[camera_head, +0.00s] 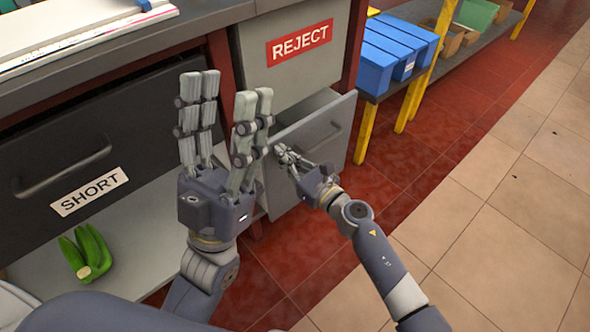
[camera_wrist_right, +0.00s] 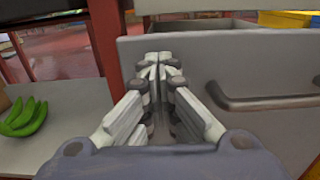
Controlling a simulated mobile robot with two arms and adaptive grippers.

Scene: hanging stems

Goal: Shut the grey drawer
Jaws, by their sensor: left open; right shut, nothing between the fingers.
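The grey drawer (camera_head: 335,143) is below the panel with the red REJECT sign (camera_head: 299,43). It stands partly pulled out, with its inside showing behind the top edge of its front. In the right wrist view, the drawer front (camera_wrist_right: 250,65) fills the right side, with its bar handle (camera_wrist_right: 265,102). My right gripper (camera_head: 283,152) is shut and empty, its fingertips at the left part of the drawer front, left of the handle. I cannot tell if they touch it. My left gripper (camera_head: 228,95) is open and empty, pointing up, left of the drawer and nearer the camera.
A black drawer front (camera_head: 70,150) marked SHORT is at left, above a pale shelf (camera_head: 145,262) with green bananas (camera_head: 86,252). Blue bins (camera_head: 390,55) stand on a yellow-legged rack at upper right. The tiled floor (camera_head: 500,210) at right is clear.

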